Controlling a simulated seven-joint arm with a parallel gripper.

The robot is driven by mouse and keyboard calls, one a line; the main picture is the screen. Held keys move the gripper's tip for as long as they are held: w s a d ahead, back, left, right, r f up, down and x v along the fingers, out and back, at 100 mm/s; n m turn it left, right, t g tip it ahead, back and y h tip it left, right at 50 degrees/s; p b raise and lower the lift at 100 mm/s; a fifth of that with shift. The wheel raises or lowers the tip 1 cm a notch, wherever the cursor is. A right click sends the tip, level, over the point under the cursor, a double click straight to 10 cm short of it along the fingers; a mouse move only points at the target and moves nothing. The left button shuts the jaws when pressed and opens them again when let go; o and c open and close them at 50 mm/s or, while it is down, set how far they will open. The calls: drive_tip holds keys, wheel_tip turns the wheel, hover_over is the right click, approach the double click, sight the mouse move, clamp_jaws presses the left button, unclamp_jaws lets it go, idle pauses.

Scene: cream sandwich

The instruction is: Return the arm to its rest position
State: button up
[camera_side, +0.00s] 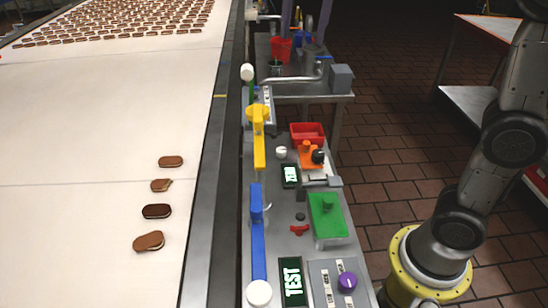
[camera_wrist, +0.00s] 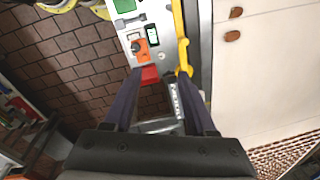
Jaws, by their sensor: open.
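My gripper (camera_wrist: 159,75) shows in the wrist view as two long dark fingers set wide apart. It is open, with nothing held between the fingers. Between and beyond the fingertips the bench (camera_wrist: 155,25) with its controls shows below. In the side view my arm rises from a yellow base ring at the lower right and leaves the picture at the top right. Two purplish bars at the top of that view may be my fingers, but I cannot tell for sure.
A white conveyor (camera_side: 90,200) carries several brown sandwich cookies (camera_side: 157,211). The control bench (camera_side: 350,262) holds a yellow lever (camera_side: 259,150), a blue lever (camera_side: 257,240), a green box (camera_side: 327,216) and a red bin (camera_side: 307,132). Tiled floor (camera_side: 390,170) lies open right of the bench.

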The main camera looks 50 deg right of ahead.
drive_tip(key=s+d+f+n+t, duration=0.1)
drive_tip(key=s+d+f+n, duration=0.15)
drive_tip(key=s, duration=0.45)
drive_tip(key=s+d+f+n+t, duration=0.1)
drive_tip(key=s+f+n, duration=0.1)
drive_tip(key=s+f, duration=0.3)
drive_tip(key=s+f+n+t, duration=0.2)
drive_tip(key=s+f+n, duration=0.3)
drive_tip(key=f+n, duration=0.3)
drive_tip(key=shift+d+f, duration=0.3)
drive_tip(key=shift+f, duration=1.25)
